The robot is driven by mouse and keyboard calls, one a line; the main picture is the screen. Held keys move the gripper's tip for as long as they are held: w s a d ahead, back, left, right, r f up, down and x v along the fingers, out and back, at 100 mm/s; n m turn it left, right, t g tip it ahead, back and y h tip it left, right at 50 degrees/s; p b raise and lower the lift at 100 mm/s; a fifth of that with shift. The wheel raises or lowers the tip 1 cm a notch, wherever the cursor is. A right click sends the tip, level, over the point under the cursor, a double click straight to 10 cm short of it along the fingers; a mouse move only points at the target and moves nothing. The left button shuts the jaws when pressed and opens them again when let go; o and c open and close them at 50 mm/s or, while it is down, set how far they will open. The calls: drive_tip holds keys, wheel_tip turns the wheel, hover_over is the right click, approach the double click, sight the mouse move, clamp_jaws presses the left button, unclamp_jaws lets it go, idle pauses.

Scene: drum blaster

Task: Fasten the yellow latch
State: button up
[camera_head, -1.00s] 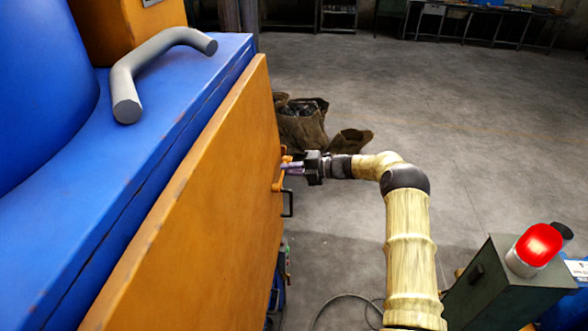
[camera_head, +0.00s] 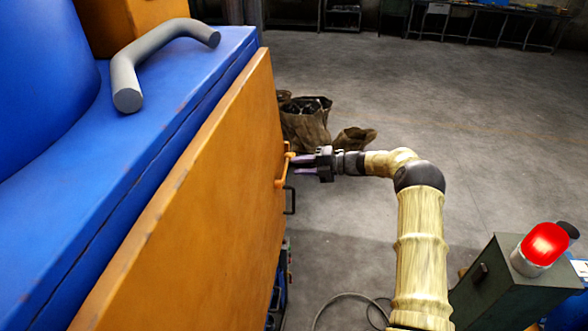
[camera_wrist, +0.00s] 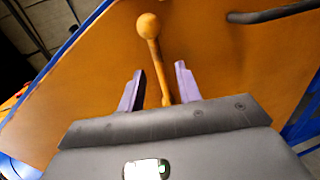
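The yellow latch (camera_head: 287,165) is a small yellow-orange lever on the outer face of the orange door panel. In the wrist view it is a bar with a round knob (camera_wrist: 149,26) at its upper end. My gripper (camera_head: 296,165) is in front of the latch, with its two purple fingers spread apart. In the wrist view the fingers (camera_wrist: 160,70) stand on either side of the bar's lower part, with gaps on both sides. The knob lies beyond the fingertips. The lower end of the bar is hidden behind my gripper body.
The orange door panel (camera_head: 200,200) fronts a blue machine with a grey bent handle (camera_head: 130,70). A dark handle (camera_head: 290,202) sits just below the latch. A green box with a red lamp (camera_head: 545,243) stands at the lower right. Brown sacks (camera_head: 305,122) lie on the floor behind.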

drive_tip(key=b+v, duration=0.5)
drive_tip(key=v, duration=0.9)
drive_tip(key=shift+d, duration=0.3)
idle(0.6)
drive_tip(key=s+a+f+n+g+h, duration=0.1)
drive_tip(key=s+a+n+h, duration=0.25)
drive_tip(key=s+n, duration=0.3)
drive_tip(key=s+a+f+n+g+h, duration=0.2)
drive_tip(key=s+a+n+h, duration=0.1)
drive_tip(key=s+n+h, duration=0.4)
drive_tip(key=s+d+n+t+h, duration=0.1)
drive_tip(key=s+d+n+h, duration=0.1)
drive_tip(key=s+n, duration=0.9)
drive_tip(key=s+d+r+n+t+h, duration=0.1)
drive_tip(key=s+d+n+h, duration=0.1)
drive_tip(key=s+n, duration=0.9)
drive_tip(key=n+h, duration=0.1)
drive_tip(key=n, duration=0.1)
drive_tip(key=shift+d+n+t+b, duration=0.3)
drive_tip(key=shift+d+n+b, duration=0.05)
drive_tip(key=shift+d, duration=0.05)
